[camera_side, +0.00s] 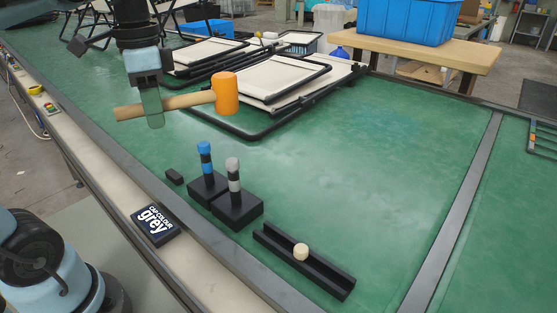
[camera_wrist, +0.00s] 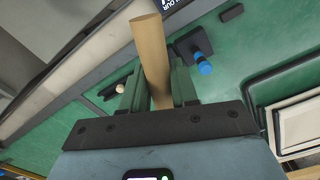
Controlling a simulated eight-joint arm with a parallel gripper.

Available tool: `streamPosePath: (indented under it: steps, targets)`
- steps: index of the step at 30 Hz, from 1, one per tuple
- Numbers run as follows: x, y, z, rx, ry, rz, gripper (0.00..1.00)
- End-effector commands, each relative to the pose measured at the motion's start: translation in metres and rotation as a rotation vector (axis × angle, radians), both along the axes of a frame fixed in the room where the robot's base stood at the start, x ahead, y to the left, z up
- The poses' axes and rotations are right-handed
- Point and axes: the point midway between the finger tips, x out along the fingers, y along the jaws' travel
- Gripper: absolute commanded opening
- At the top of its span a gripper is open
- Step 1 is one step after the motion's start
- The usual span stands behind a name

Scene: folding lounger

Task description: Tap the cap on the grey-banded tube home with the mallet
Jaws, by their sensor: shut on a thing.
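My gripper (camera_side: 153,108) is shut on the mallet's wooden handle (camera_side: 180,102) and holds it level above the table. The mallet's orange head (camera_side: 226,93) is at the right end of the handle, above and behind the tubes. In the wrist view the handle (camera_wrist: 151,50) runs between my fingers (camera_wrist: 158,88); the mallet head and the grey-banded tube are not visible there.
A blue-topped tube (camera_side: 205,157) stands in a black block left of the grey one. A black channel (camera_side: 325,277) holds a cream plug (camera_side: 300,252). A sign reading "cap colour grey" (camera_side: 155,225) lies on the front rail. Folded lounger frames (camera_side: 270,80) lie behind.

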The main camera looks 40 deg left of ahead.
Motion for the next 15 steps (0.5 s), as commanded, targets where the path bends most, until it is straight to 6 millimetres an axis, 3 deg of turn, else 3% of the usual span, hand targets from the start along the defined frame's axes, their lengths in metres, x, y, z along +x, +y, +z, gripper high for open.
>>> streamPosePath:
  steps: [15]
  targets:
    - [-0.0035, -0.0021, -0.0011, -0.001, -0.003, -0.006, 0.0]
